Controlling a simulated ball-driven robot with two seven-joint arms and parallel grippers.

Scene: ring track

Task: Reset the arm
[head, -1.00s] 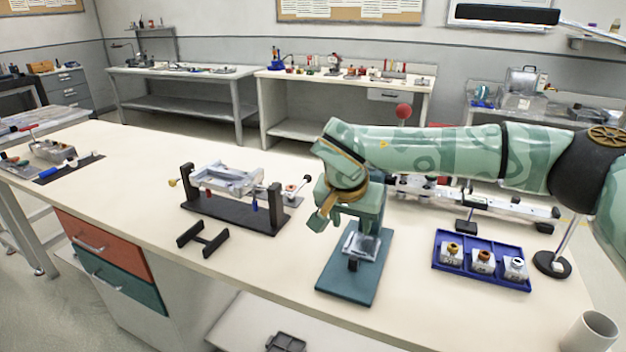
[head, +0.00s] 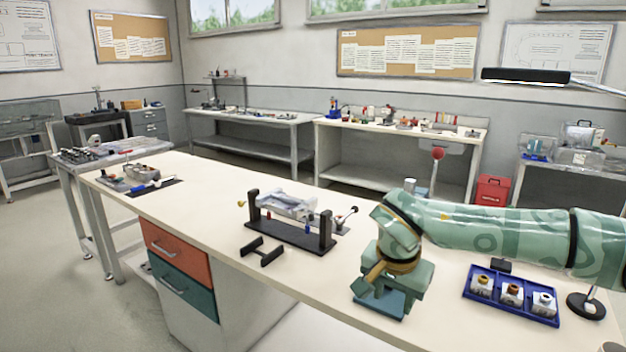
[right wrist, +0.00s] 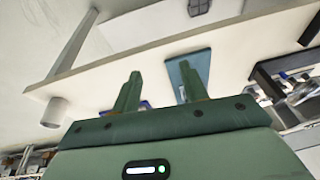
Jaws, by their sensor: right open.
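My right arm is pale green and comes in from the right in the head view. Its gripper (head: 392,280) points down over a blue-green plate (head: 383,303) near the front edge of the bench and hides most of it. In the right wrist view its two green fingers (right wrist: 160,88) stand well apart with nothing between them. The plate (right wrist: 192,68) shows behind the finger on the right there; I cannot tell the height above it. My left gripper is not in view.
A blue tray (head: 512,305) with several small labelled jars is right of the gripper. A black stand with a grey part (head: 290,225) and a small black bracket (head: 262,252) are to the left. A white cup (right wrist: 55,112) is near the bench edge. Bench between is clear.

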